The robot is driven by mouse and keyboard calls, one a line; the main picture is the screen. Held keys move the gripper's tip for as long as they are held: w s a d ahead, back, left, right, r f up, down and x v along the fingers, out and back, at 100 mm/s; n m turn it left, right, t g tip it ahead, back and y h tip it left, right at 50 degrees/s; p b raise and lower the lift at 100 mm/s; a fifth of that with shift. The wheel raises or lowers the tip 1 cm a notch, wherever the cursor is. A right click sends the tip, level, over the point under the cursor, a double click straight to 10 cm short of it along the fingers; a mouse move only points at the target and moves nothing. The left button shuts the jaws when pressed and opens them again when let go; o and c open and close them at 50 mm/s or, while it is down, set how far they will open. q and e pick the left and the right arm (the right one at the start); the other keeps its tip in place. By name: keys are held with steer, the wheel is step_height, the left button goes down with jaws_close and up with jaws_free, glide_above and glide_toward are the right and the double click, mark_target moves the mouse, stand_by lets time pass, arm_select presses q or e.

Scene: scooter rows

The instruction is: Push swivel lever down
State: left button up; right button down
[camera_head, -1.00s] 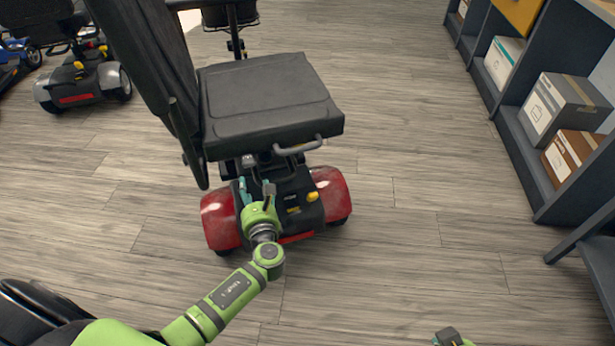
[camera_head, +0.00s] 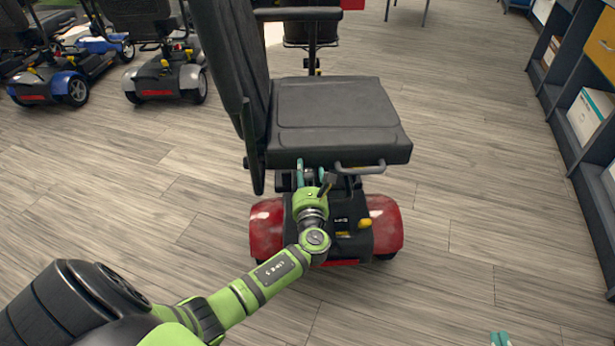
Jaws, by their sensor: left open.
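The scooter's black seat (camera_head: 340,115) sits above a red and black base (camera_head: 267,228). A grey bar-like lever (camera_head: 360,168) sticks out under the seat's near edge, toward its right side; I take it to be the swivel lever. My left gripper (camera_head: 311,172) is open, its teal fingertips just under the seat edge, left of the lever. It looks empty; whether a fingertip touches the seat or lever I cannot tell. My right gripper (camera_head: 499,339) shows only its teal fingertips at the bottom edge; the rest is out of frame.
A yellow knob (camera_head: 364,224) is on the scooter base. The seat's backrest (camera_head: 232,60) rises at the left. Other scooters (camera_head: 165,75) stand at the back left. A dark shelf (camera_head: 590,160) with boxes runs along the right. The wood floor between is clear.

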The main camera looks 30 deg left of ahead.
arm_select(q)
steer(key=shift+w, duration=0.1)
jaws_close()
steer(key=shift+r, duration=0.1)
